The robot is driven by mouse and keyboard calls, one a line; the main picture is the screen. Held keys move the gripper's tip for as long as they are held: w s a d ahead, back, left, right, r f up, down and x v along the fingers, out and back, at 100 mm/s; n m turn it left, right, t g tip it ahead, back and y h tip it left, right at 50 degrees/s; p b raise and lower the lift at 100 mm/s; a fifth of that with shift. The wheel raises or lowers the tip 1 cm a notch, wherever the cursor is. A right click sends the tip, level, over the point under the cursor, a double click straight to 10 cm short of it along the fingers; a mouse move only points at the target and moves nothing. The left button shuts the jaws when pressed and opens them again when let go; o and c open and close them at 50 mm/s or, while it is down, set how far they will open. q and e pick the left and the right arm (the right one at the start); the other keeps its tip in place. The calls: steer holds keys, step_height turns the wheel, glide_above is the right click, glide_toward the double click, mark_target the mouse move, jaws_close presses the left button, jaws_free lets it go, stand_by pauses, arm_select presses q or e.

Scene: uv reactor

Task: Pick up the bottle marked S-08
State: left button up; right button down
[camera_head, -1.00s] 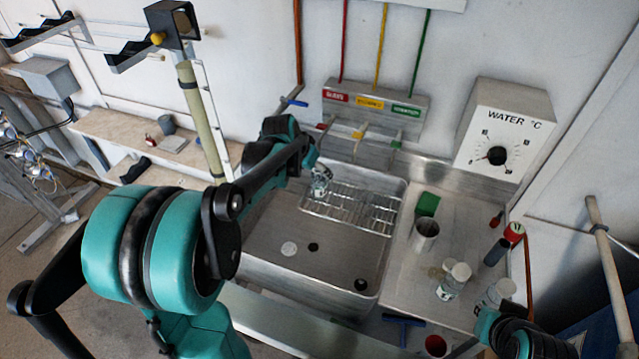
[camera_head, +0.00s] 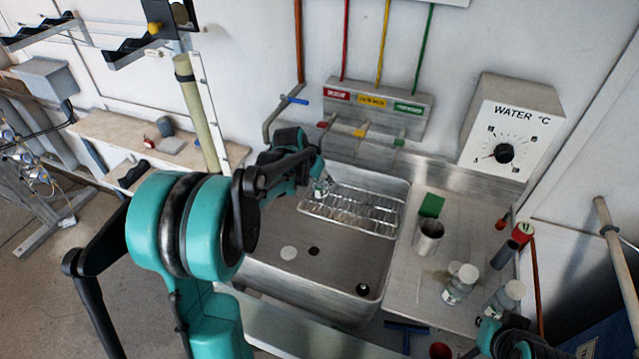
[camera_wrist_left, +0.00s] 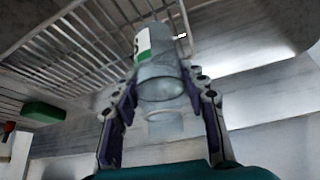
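My left gripper (camera_head: 320,183) reaches over the back left of the sink. In the left wrist view, its two fingers (camera_wrist_left: 160,85) press on opposite sides of a clear bottle (camera_wrist_left: 160,77) with a green and white label. The label's dark marks are too small to read. The bottle (camera_head: 321,192) is at the left end of the wire rack (camera_head: 365,228); I cannot tell whether it touches the rack. Two white-capped bottles (camera_head: 460,284) (camera_head: 504,299) stand on the right counter, labels unreadable. Part of my right arm shows at the bottom right; its fingers are not clear.
The steel sink (camera_head: 270,262) holds the rack. On the right counter are a metal cup (camera_head: 428,238), a green block (camera_head: 431,206) and a dark cylinder (camera_head: 503,255). Taps (camera_head: 360,133) and a water dial box (camera_head: 510,130) are behind. The sink's front floor is mostly clear.

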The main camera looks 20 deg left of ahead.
arm_select(q)
steer(key=c, duration=0.5)
steer(key=shift+r, duration=0.1)
